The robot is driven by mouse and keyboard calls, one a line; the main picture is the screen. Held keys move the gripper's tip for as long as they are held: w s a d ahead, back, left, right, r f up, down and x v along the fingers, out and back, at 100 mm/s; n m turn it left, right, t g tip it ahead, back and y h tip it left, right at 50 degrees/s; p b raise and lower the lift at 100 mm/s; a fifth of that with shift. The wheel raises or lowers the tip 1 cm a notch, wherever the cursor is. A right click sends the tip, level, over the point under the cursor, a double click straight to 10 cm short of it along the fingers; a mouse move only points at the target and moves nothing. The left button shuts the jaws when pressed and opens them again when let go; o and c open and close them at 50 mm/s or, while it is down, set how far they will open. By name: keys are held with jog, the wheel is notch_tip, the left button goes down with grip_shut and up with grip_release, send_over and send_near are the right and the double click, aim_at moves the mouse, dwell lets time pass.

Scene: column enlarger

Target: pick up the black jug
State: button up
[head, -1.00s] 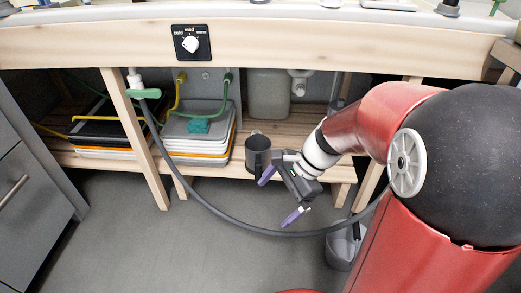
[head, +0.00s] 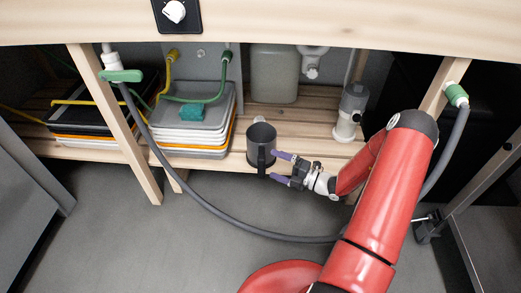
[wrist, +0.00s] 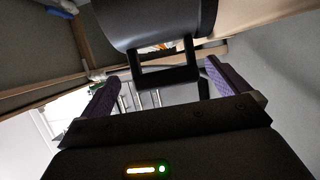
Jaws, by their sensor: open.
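The black jug (head: 262,135) stands upright at the front edge of the lower wooden shelf, with its handle facing out toward the front. My gripper (head: 273,165) is open, its two purple fingers just right of the handle and pointing at it. In the wrist view, the jug (wrist: 155,24) fills the top middle, and its squared handle shows between the spread fingers of my gripper (wrist: 164,82). The fingers look clear of the handle; I cannot tell how deep it sits between them.
Stacked trays (head: 195,130) with a teal item stand left of the jug. A grey container (head: 275,75) stands behind it, and a grey-white cylinder (head: 350,112) to the right. The worktop front (head: 300,22) overhangs. A dark hose (head: 225,217) loops in front, below the jug.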

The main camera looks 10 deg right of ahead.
aim_at(259, 160)
jog(key=b+x, duration=0.1)
jog(key=x, duration=0.6)
jog(key=shift+s+a+f, duration=0.1)
jog(key=shift+a, duration=0.2)
jog(key=c, duration=0.9)
